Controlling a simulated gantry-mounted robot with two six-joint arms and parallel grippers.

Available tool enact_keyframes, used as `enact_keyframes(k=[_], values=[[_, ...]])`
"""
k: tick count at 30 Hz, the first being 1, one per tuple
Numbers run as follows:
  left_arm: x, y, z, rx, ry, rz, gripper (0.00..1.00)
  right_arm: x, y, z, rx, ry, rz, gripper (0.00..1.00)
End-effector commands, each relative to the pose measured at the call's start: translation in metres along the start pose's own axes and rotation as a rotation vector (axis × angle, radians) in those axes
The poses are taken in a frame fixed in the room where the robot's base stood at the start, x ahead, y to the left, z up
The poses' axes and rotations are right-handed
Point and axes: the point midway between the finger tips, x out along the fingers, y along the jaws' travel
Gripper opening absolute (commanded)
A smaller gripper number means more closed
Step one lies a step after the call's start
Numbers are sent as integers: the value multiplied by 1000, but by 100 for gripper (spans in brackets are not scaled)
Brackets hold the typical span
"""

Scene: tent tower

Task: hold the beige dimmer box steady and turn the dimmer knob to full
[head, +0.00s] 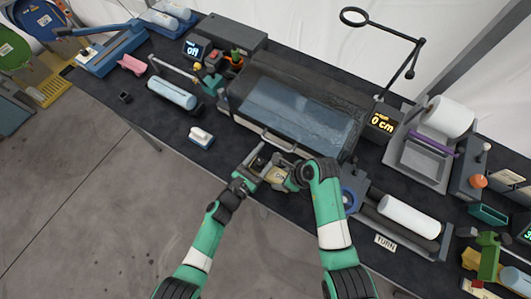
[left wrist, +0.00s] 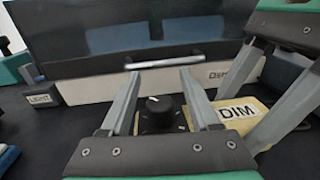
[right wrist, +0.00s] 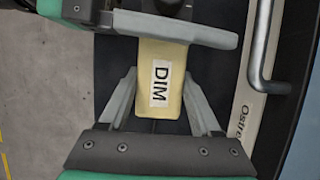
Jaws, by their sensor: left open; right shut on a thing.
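The beige dimmer box (head: 276,176) lies at the table's front edge, its DIM label showing in the left wrist view (left wrist: 237,112) and right wrist view (right wrist: 163,85). The black dimmer knob (left wrist: 158,106) has a pale mark and sits on a dark part at the box's end. My left gripper (head: 262,160) is open, with one finger on each side of the knob in the left wrist view (left wrist: 158,88). My right gripper (right wrist: 163,98) is shut on the box, a finger along each side.
A large tank (head: 293,108) with a front bar handle (head: 277,142) stands just behind the box. A small block labelled LIGHT (left wrist: 42,96) stands to the left. A white-handled block (head: 200,137) lies left of my grippers. A roller unit (head: 400,215) stands at right.

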Motion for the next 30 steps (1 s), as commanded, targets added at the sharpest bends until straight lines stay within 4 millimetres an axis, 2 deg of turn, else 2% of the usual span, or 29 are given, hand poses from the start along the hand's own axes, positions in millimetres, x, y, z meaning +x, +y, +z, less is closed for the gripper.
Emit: enact_keyframes(k=[1, 9, 12, 20, 30], values=[[0, 0, 0, 0, 0, 0, 62, 0, 0, 0, 0, -1, 0, 2], [0, 0, 0, 0, 0, 0, 14, 0, 0, 0, 0, -1, -1, 2], [0, 0, 0, 0, 0, 0, 0, 0, 0, 0, 0, -1, -1, 2], [0, 1, 1, 2, -3, -19, 0, 0, 0, 0, 0, -1, -1, 2], [0, -5, 0, 1, 4, -247, 0, 0, 0, 0, -1, -1, 1, 2]])
